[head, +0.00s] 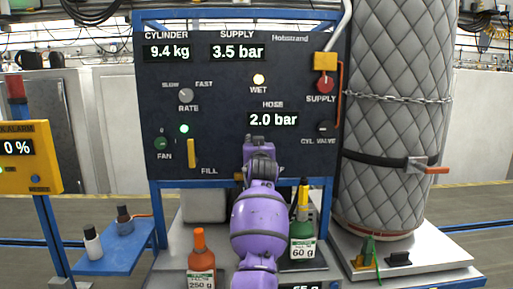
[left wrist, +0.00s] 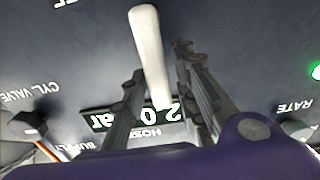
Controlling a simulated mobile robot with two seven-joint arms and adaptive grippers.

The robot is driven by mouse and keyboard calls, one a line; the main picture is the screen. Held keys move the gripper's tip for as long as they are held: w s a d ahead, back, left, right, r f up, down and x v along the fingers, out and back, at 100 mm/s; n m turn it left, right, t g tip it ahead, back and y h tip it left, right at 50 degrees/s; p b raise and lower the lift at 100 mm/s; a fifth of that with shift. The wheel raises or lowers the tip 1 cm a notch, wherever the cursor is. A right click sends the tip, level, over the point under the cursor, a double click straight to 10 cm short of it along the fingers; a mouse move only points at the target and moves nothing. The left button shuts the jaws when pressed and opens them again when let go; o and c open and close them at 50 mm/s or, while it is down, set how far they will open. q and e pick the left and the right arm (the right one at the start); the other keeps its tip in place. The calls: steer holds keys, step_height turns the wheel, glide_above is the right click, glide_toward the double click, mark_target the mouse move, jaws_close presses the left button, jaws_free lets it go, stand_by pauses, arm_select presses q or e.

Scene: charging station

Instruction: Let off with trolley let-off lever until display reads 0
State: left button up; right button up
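The hose display (head: 273,120) on the dark panel reads 2.0 bar. In the left wrist view the panel is upside down, and the display (left wrist: 99,119) is partly covered by a finger. A pale lever (left wrist: 148,48) stands between the fingers of my left gripper (left wrist: 162,95), with a gap visible on both sides. The gripper looks open around it. In the head view my left gripper (head: 259,148) is in front of the lower panel and hides the lever and most of its label. My right gripper is not in view.
The panel (head: 215,75) also carries a yellow fill lever (head: 191,153), a rate knob (head: 186,95), a cylinder valve knob (head: 325,128) and a red supply knob (head: 325,85). A quilted cylinder (head: 395,70) stands right. Bottles (head: 201,265) stand below the panel.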

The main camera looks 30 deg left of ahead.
arm_select(q)
steer(key=shift+o, duration=0.2)
steer(key=v, duration=1.2)
